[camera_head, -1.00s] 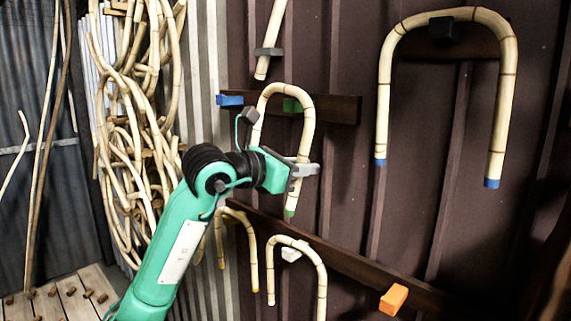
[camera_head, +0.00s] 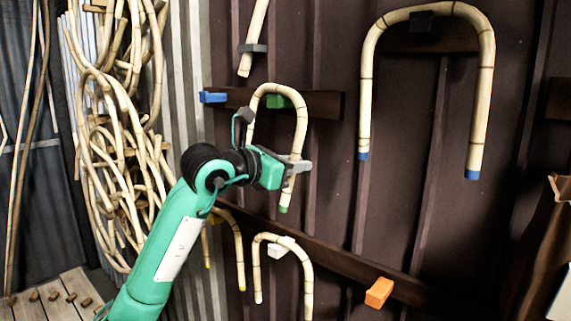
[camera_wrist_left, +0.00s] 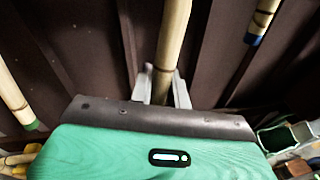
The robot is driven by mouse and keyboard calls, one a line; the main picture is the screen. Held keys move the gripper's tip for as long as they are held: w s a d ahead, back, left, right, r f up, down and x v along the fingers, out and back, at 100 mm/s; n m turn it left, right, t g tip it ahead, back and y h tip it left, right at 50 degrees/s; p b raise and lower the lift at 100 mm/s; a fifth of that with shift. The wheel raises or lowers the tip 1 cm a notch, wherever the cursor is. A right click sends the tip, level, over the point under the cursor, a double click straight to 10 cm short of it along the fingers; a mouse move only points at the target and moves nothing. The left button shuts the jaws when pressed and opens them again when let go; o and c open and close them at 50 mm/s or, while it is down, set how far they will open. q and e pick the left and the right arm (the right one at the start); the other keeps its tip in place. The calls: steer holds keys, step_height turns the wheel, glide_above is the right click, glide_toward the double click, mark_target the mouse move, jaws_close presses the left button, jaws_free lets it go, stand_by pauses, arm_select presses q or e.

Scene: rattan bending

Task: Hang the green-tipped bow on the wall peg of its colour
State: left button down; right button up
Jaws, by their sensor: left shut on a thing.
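The green-tipped bow (camera_head: 301,128) is a pale cane arch with its legs pointing down. My left gripper (camera_head: 295,168) is shut on its right leg, above the green tip (camera_head: 284,209). In the left wrist view the fingers (camera_wrist_left: 160,88) clasp a cane; another leg with a green tip (camera_wrist_left: 32,126) is at the left. The green peg (camera_head: 280,101) is on the upper dark board, just under the bow's arch. I cannot tell whether the arch rests on it or is in front of it. The lower left leg is hidden by my arm. My right gripper is not in view.
A blue peg (camera_head: 213,97) is left of the green one. A large blue-tipped bow (camera_head: 482,95) hangs at the right on a black peg (camera_head: 421,21). Below are a white peg (camera_head: 281,247) with a bow, a yellow-tipped bow (camera_head: 239,250) and an empty orange peg (camera_head: 379,292).

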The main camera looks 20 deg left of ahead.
arm_select(q)
steer(key=c, duration=1.3)
jaws_free()
steer(key=shift+o, duration=0.2)
steer(key=shift+s+a+f+b, duration=0.1)
steer(key=shift+s+a+b, duration=0.1)
steer(key=shift+b, duration=0.1)
steer(key=b+v, duration=0.5)
steer(key=v, duration=0.8)
steer(key=shift+b, duration=0.35)
steer(key=shift+s+a, duration=0.1)
steer(key=shift+s, duration=0.1)
